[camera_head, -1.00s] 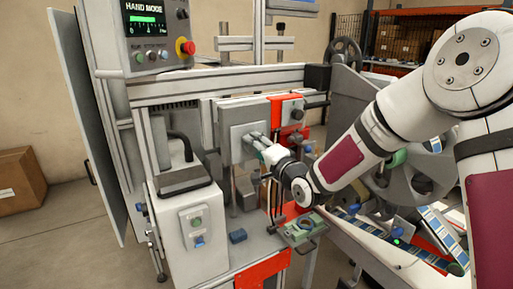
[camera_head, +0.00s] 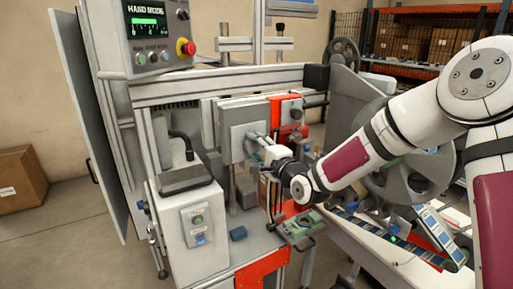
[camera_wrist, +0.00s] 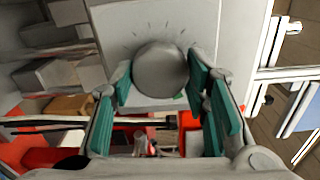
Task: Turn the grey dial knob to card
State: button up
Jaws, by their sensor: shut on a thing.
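The grey dial knob (camera_wrist: 160,68) is round and smooth, on a light grey panel (camera_wrist: 205,20) with short tick marks around it. No printed labels can be read there. My gripper (camera_wrist: 160,76) has its green-padded fingers on both sides of the knob, shut on it. In the head view my gripper (camera_head: 257,147) reaches the front of a grey box (camera_head: 230,140) on the machine, and the knob is largely hidden by the fingers. Which mark the knob points to cannot be told.
A control box (camera_head: 155,38) reading HAND MODE, with a red stop button (camera_head: 186,47), stands at the upper left. A white unit (camera_head: 190,220) with buttons sits at the lower front. A large grey reel (camera_head: 425,165) and a conveyor with labels lie at the right, near my arm.

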jog(key=o, duration=1.1)
jog(key=shift+o, duration=0.2)
jog(key=v, duration=1.2)
